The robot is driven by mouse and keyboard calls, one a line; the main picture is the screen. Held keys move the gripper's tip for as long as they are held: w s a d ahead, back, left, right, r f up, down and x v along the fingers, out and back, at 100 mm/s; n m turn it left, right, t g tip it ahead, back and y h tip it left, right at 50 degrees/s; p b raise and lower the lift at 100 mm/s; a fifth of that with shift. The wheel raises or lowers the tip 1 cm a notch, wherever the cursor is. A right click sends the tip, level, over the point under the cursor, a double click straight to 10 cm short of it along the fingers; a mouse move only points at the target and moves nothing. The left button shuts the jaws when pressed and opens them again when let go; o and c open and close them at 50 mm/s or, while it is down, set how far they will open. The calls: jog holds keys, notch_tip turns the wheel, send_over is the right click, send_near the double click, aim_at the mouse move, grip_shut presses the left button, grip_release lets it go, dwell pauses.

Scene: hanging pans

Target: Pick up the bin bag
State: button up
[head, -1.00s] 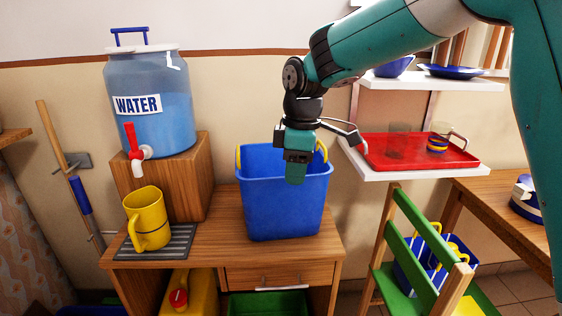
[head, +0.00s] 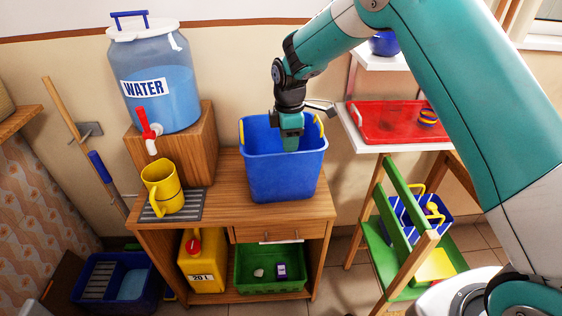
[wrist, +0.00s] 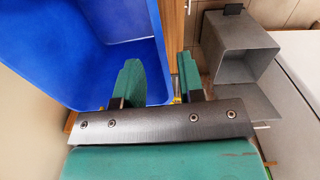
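I cannot make out a bin bag in either view. A blue bin (head: 285,175) with yellow handles stands upright on the wooden cabinet; its smooth inside fills the left of the wrist view (wrist: 100,45). My gripper (head: 290,143) points down at the bin's opening in the head view. In the wrist view my gripper (wrist: 160,80) is open, with two green fingers apart. The left finger shows against the blue bin and the right finger just past its edge. I see nothing held between them. The bin's floor is hidden in the head view.
The wooden cabinet (head: 215,225) also bears a yellow jug (head: 163,188) and a water dispenser (head: 155,90) on a block. A grey box (wrist: 240,50) shows in the wrist view.

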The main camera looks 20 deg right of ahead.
aim_at(286, 159)
jog(key=f, duration=0.2)
jog(key=f+p, duration=0.1)
jog(key=f, duration=0.2)
jog(key=f+p, duration=0.1)
jog(key=f, duration=0.1)
jog(key=shift+w+a+f, duration=0.15)
jog(key=shift+w+a, duration=0.05)
jog(key=shift+a, duration=0.05)
grip_shut()
jog(key=shift+s, duration=0.1)
